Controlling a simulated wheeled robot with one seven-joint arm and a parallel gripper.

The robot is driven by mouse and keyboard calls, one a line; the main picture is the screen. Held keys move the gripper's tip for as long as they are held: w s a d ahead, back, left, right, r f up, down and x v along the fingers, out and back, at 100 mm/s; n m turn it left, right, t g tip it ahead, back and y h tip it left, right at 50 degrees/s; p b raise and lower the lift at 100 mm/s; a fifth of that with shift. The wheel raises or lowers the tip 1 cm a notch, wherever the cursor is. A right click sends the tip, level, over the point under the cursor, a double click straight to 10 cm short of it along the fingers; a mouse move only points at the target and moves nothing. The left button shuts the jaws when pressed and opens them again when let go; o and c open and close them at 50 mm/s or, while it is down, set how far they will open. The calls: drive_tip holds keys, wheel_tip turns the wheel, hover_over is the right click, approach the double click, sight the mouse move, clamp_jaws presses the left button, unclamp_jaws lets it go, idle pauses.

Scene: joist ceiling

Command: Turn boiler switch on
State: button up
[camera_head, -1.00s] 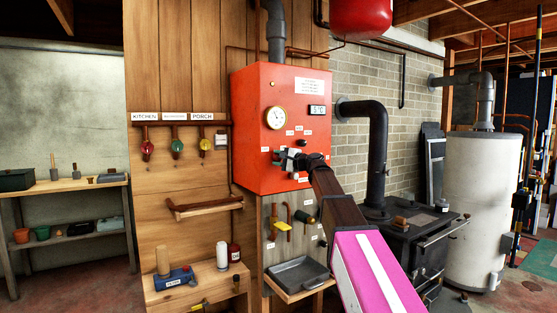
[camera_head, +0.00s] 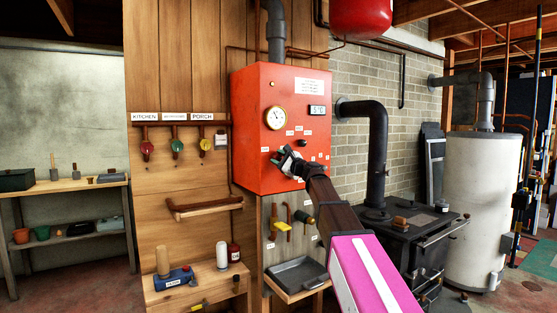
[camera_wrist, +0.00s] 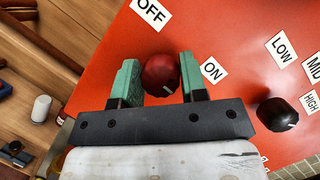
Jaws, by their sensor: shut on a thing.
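The red boiler box (camera_head: 250,100) hangs on the wooden wall, with a gauge, a small display and labels on its front. In the wrist view a dark red round knob (camera_wrist: 160,74) sits on the red panel (camera_wrist: 235,25). The OFF label (camera_wrist: 150,12) is above it and the ON label (camera_wrist: 212,70) to its right. The knob's white mark is at its lower right, near the right finger. My gripper (camera_wrist: 160,78) has its green-padded fingers shut on this knob. In the head view my gripper (camera_head: 282,156) is at the lower front of the box and hides the knob.
A black knob (camera_wrist: 277,114) with LOW, MID and HIGH labels is right of my gripper. A shelf with a grey tray (camera_head: 298,272) is below the box. A black stove (camera_head: 420,235) with a pipe stands to the right, close to my arm.

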idle(0.3)
drive_tip(key=o, duration=0.9)
drive_tip(key=shift+s+d, duration=0.1)
drive_tip(key=v, duration=1)
drive_tip(key=shift+s+d+f, duration=0.15)
drive_tip(key=shift+s+d, duration=0.05)
drive_tip(key=shift+d, duration=0.05)
drive_tip(key=shift+f, duration=0.1)
